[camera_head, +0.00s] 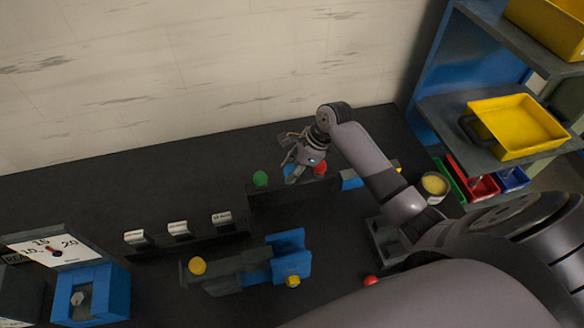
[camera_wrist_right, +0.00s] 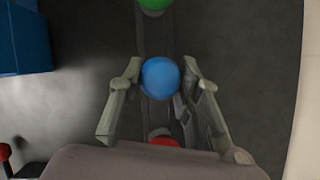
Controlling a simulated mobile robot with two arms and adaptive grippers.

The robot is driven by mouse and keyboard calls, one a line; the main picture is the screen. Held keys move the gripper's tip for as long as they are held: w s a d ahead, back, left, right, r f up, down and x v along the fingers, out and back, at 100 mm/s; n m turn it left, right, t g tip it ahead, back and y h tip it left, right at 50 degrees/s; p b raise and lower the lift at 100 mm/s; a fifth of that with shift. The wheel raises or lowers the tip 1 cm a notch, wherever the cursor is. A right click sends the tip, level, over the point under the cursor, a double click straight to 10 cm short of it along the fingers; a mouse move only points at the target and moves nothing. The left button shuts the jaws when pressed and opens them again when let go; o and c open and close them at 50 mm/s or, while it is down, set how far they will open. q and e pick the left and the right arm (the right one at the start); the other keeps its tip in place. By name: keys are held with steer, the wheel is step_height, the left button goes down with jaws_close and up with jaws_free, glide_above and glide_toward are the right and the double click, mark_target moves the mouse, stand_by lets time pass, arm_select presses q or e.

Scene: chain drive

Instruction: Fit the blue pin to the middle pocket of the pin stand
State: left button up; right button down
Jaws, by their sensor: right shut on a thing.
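The pin stand (camera_head: 277,198) is a dark, narrow block toward the back of the table. A green pin (camera_head: 260,178) stands at its left end and a red pin (camera_head: 320,168) at its right end. The blue pin (camera_head: 289,170) is between them, in line with the stand. My right gripper (camera_wrist_right: 160,82) is shut on the blue pin, with a finger on each side of its round head (camera_wrist_right: 160,76). The pin's lower part is hidden, so I cannot tell how deep it sits in the middle pocket. My left gripper is not in view.
A grey fixture with a blue block (camera_head: 289,255) and yellow knobs lies in front of the stand. A tin (camera_head: 434,185) and yellow tray (camera_head: 516,126) are at right.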

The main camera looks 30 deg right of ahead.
steer(key=shift+f, duration=0.2)
steer(key=c, duration=1.1)
jaws_free()
steer(key=shift+f, duration=0.1)
steer(key=v, duration=1.2)
